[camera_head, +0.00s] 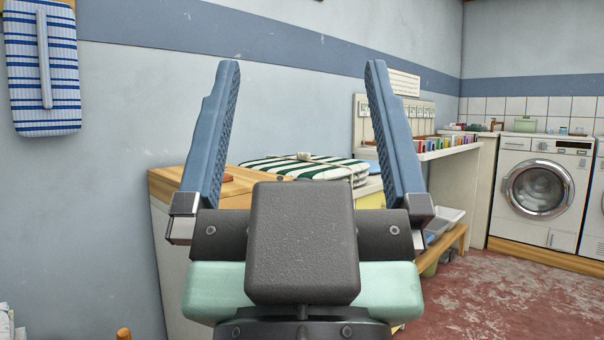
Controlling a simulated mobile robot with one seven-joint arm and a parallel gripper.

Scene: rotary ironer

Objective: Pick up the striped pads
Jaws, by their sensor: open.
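The striped pads (310,167) are green and white with rounded edges, stacked and tied with a pale cord knotted on top. They lie on a counter or cabinet top beyond my gripper, and the gripper's body hides their lower front. My gripper (302,85) is open and empty. Its two blue ribbed fingers point up and stand wide apart. In the picture the pads show between the fingers, farther back, and no touch can be seen.
A blue-striped ironing board (42,70) hangs on the left wall. A wooden-topped cabinet (165,185) stands left of the pads. A shelf with coloured items (445,143) is to the right. A washing machine (540,190) stands far right. Red floor (490,295) is clear at right.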

